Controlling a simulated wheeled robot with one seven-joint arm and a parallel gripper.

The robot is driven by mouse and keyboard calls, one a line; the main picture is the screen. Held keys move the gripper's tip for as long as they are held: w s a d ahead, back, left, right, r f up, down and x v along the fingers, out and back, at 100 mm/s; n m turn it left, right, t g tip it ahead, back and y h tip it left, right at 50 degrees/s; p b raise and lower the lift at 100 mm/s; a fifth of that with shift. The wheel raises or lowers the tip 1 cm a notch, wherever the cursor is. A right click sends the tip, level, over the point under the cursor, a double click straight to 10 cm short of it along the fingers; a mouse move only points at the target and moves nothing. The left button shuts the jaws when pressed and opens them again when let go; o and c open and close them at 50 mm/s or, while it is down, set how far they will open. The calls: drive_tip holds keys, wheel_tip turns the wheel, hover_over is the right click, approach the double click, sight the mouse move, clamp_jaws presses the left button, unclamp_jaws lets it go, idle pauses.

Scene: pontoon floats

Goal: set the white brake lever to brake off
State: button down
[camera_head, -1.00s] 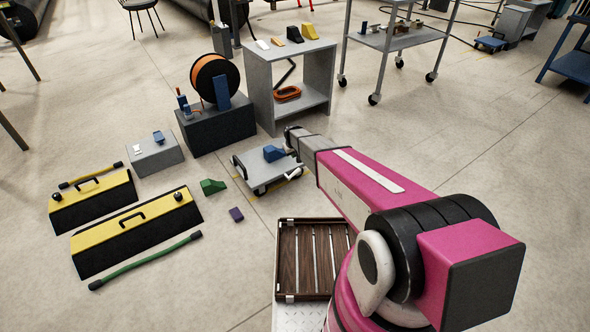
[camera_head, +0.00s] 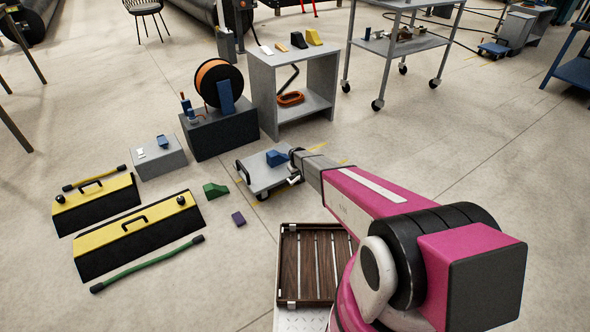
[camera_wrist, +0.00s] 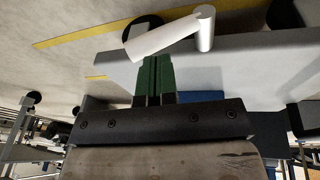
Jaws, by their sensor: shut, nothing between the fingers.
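The white brake lever (camera_wrist: 163,37) shows in the wrist view as a flat white bar running left from a round white pivot post (camera_wrist: 205,30) at the edge of a grey cart deck (camera_wrist: 240,62). In the head view the lever (camera_head: 294,180) is a small white piece at the right side of the low grey cart (camera_head: 262,178). My gripper (camera_wrist: 156,60) has green fingers shut together and empty. Its tips are close beside the lever's middle; I cannot tell whether they touch. In the head view my arm hides the fingers.
A blue wedge (camera_head: 277,158) lies on the cart deck. A grey shelf unit (camera_head: 262,85) and a dark box with an orange reel (camera_head: 225,130) stand behind the cart. A brown slatted tray (camera_head: 288,290) is nearer me. A green wedge (camera_head: 215,190) lies on the floor left of the cart.

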drive_tip(key=shift+d+f, duration=0.2)
drive_tip(key=shift+f, duration=0.3)
drive_tip(key=shift+w+d+f, duration=0.45)
drive_tip(key=shift+d+f, duration=0.15)
drive_tip(key=shift+f, duration=0.1)
drive_tip(key=shift+r, duration=0.2)
